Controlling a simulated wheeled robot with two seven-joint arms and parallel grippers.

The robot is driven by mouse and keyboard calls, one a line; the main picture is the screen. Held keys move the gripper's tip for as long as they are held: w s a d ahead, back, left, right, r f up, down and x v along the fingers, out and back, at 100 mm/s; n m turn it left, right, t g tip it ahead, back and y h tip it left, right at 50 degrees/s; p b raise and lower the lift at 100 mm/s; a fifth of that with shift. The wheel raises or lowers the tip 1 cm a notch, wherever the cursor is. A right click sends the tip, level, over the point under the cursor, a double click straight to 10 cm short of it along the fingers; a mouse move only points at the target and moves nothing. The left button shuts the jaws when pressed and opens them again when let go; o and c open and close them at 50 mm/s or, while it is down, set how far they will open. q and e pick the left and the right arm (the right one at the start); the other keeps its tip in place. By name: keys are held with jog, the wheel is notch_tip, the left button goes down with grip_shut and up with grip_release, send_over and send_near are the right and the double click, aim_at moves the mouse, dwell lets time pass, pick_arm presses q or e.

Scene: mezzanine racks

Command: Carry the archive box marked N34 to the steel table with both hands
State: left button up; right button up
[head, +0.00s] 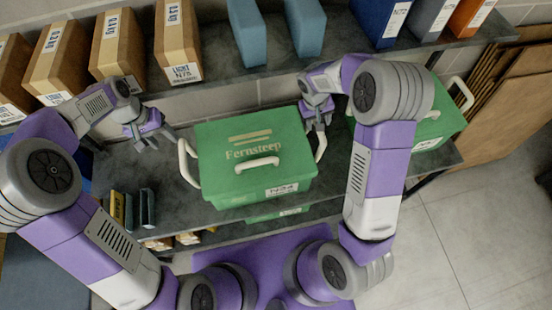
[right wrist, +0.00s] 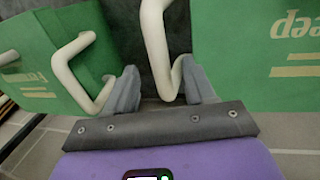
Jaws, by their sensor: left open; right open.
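The green archive box marked N34 (head: 250,145) sits on the dark shelf, with a white handle on its front and one at each side. My left gripper (head: 160,142) is open, just left of the box's left handle (head: 185,165) and apart from it. My right gripper (head: 318,124) is open at the box's right handle (head: 321,147). In the right wrist view that white handle (right wrist: 158,45) stands between the two open fingers of my right gripper (right wrist: 161,90). The box (right wrist: 275,55) also shows there at the right. I cannot make out the steel table.
Another green box (head: 428,128) stands to the right on the same shelf (head: 165,178); its handle (right wrist: 72,62) is close to my right fingers. Brown cartons (head: 178,40) and blue boxes (head: 247,32) line the upper shelf. Cardboard sheets (head: 510,90) lean at right. Floor (head: 440,240) is clear at lower right.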

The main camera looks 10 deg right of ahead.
notch_tip(320, 180, up, 8)
jog(key=a, duration=0.1)
jog(key=shift+a, duration=0.3)
jog(key=shift+f, duration=0.1)
